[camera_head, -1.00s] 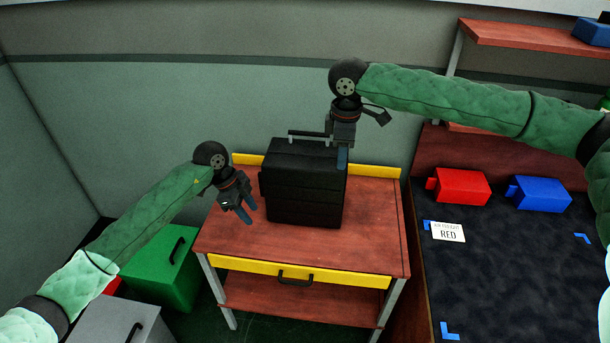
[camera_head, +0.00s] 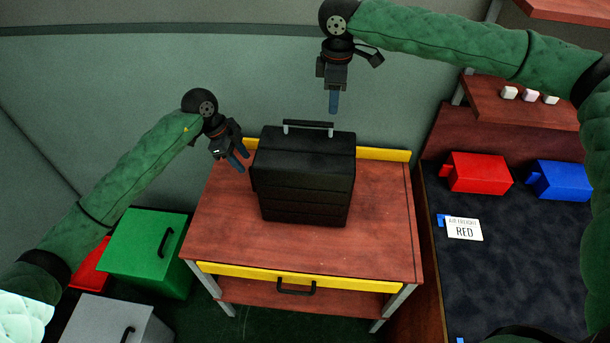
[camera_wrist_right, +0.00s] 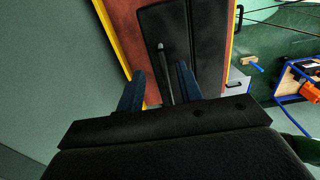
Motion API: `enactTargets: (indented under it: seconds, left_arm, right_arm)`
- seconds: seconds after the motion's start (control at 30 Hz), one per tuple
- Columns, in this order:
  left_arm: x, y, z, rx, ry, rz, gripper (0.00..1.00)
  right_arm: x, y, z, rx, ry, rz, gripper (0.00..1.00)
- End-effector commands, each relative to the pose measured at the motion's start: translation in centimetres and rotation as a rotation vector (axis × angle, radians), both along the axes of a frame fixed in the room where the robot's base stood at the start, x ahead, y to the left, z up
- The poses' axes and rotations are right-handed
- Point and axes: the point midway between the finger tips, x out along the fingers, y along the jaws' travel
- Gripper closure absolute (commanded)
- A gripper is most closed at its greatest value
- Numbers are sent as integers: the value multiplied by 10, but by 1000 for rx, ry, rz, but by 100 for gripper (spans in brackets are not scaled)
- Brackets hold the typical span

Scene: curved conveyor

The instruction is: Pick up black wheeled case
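The black wheeled case (camera_head: 304,180) stands upright on a red-brown wooden table (camera_head: 385,240), with its grey-ended handle bar (camera_head: 308,126) raised on top. My left gripper (camera_head: 237,160) is beside the case's left edge; its blue fingers are apart and nothing is between them. My right gripper (camera_head: 333,102) is above and behind the case, pointing down, clear of the handle in the head view. In the right wrist view, its blue fingers (camera_wrist_right: 158,88) are spread, with the handle bar (camera_wrist_right: 164,72) lying between them in the picture and the case top (camera_wrist_right: 183,35) beyond. Whether they touch the handle is not visible.
The table has a yellow back rail (camera_head: 384,155) and a yellow drawer front (camera_head: 345,280). A green box (camera_head: 148,250) and a grey box (camera_head: 110,322) stand at left. A dark surface at right holds red (camera_head: 478,174) and blue (camera_head: 562,181) boxes. The tabletop's front is clear.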

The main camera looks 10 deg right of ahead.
Motion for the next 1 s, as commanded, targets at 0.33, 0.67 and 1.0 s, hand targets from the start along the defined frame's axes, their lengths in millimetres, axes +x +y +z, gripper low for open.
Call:
enactTargets:
  seconds: [0.33,0.67,1.0]
  left_arm:
    - [-2,-6,-14,0,2,0,60]
    - [-5,-22,-55,-1,1,0,60]
    - [-7,-29,-72,0,0,1,60]
  right_arm:
    - [0,0,-15,-2,2,-1,64]
    - [0,0,-59,-1,2,-1,64]
    - [0,0,-78,0,0,-1,64]
